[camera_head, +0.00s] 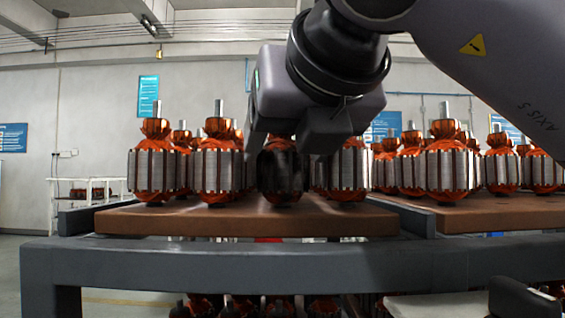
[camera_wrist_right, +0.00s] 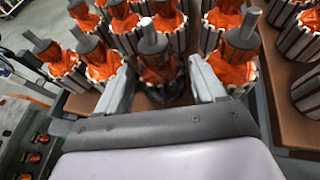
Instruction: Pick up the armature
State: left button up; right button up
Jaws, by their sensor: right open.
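Several armatures with orange copper windings, ribbed metal cores and upright shafts stand on a brown board (camera_head: 330,222). My right gripper (camera_head: 288,142) reaches in from the upper right in the head view, over the front row. It is open, with one finger on either side of a shadowed armature (camera_head: 282,175). In the right wrist view, that armature (camera_wrist_right: 157,68) stands upright between the spread fingers of the gripper (camera_wrist_right: 162,78). The gripper hides its upper part in the head view. Whether the fingers touch it cannot be told. My left gripper is not in view.
Neighbouring armatures (camera_head: 217,170) and (camera_head: 348,172) stand close on both sides. A second brown board (camera_head: 490,215) with more armatures lies to the right. Both rest on a grey rack (camera_head: 230,265), with more armatures below. A white shelf (camera_head: 88,185) stands far left.

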jog(key=c, duration=0.9)
jog(key=shift+c, duration=1.3)
jog(key=shift+r, duration=0.15)
